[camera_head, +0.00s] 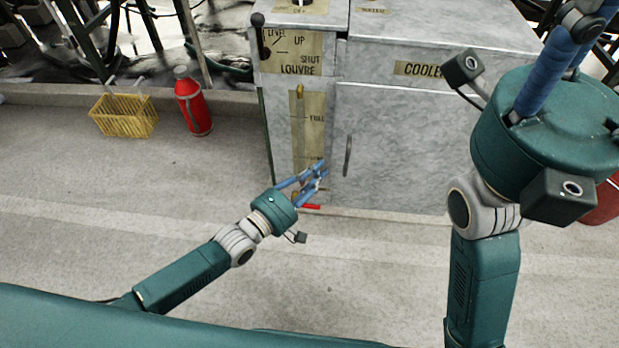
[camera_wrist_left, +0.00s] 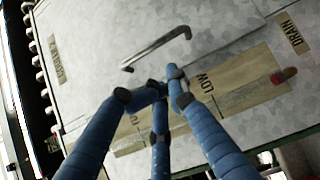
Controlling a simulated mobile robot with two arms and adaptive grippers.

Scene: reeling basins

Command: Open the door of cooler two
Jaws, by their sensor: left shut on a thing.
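The cooler door (camera_head: 415,140) is a grey mottled panel, shut flush with its cabinet. Its upright dark handle (camera_head: 348,155) is near the door's left edge, and shows as a metal bar in the left wrist view (camera_wrist_left: 157,48). The label above reads "COOLE"; its end, with any number, is hidden by my right arm. My left gripper (camera_head: 320,172) is left of and below the handle, in front of the louvre panel. Its blue fingers (camera_wrist_left: 152,98) are closed together, apart from the handle; what they hold I cannot make out. My right gripper (camera_head: 548,75) shows only partly.
A level gauge strip (camera_head: 298,130) runs down the louvre panel, with a red drain tap (camera_head: 310,207) at its foot. A yellow basket (camera_head: 125,115) and a red flask (camera_head: 192,102) stand at the left. The floor before the cooler is clear.

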